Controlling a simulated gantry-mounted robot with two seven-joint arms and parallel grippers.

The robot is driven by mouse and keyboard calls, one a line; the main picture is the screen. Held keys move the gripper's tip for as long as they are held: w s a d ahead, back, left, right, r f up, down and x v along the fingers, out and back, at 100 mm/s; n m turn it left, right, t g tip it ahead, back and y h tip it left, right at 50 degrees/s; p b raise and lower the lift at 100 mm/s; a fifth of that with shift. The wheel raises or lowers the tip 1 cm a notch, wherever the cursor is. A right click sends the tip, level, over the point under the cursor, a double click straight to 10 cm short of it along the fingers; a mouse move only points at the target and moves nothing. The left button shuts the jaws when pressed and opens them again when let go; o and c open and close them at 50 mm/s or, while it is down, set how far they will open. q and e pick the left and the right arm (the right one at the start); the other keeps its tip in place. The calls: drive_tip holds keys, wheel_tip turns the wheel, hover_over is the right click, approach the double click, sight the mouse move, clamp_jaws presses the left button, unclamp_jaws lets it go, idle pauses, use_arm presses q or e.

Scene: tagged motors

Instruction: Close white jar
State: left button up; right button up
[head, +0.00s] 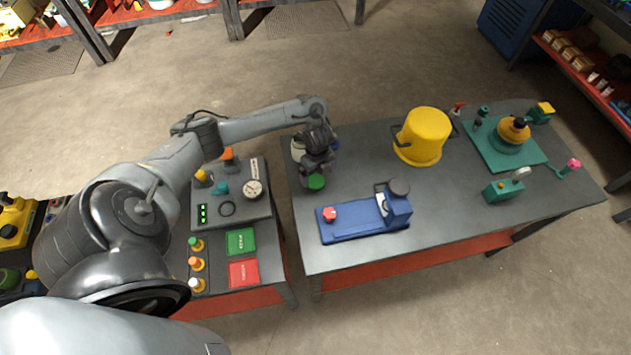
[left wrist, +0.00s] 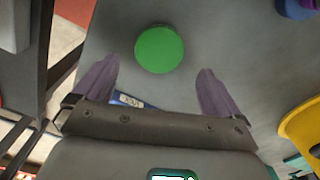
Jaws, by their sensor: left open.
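In the left wrist view the green disc (left wrist: 160,49) shows just beyond and between the two spread fingers (left wrist: 158,68), apart from both. The gripper is open and empty. I cannot tell whether the jar has anything on top. My right gripper is not in view.
A dark blue object (head: 335,144) stands just right of the gripper. A blue fixture (head: 365,217) with a red knob lies in front. A yellow bucket (head: 424,136) and a green fixture (head: 505,147) stand further right. A control panel (head: 229,195) is on the left bench.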

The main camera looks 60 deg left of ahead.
sight(315, 181)
use_arm(q)
drive_tip(key=shift+s+a+f, duration=0.1)
drive_tip(key=shift+a+f, duration=0.05)
drive_tip(key=shift+f, duration=0.95)
drive_tip(key=shift+s+a+f, duration=0.1)
drive_tip(key=shift+a+f, duration=0.05)
drive_tip(key=shift+f, duration=0.9)
drive_tip(key=c, duration=1.1)
